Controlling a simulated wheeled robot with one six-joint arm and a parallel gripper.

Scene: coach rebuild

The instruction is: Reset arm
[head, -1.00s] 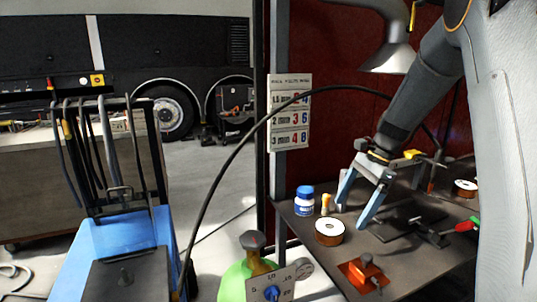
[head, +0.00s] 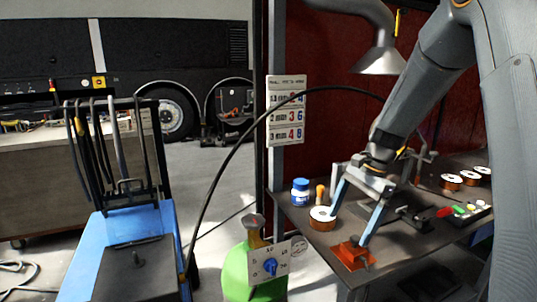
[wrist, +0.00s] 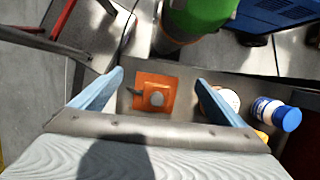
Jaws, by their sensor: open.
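My gripper (head: 347,226) has two blue fingers spread apart over the dark bench (head: 400,262) in the head view. In the wrist view my gripper (wrist: 160,82) is open, with nothing between the fingertips but the view down to the bench.
A blue-capped bottle (head: 300,192) and a small orange-topped item (head: 320,193) stand at the bench's left. Several spools (head: 451,182) and a tray of coloured parts (head: 468,212) are at the right. A green cylinder (head: 252,275) stands below the bench edge.

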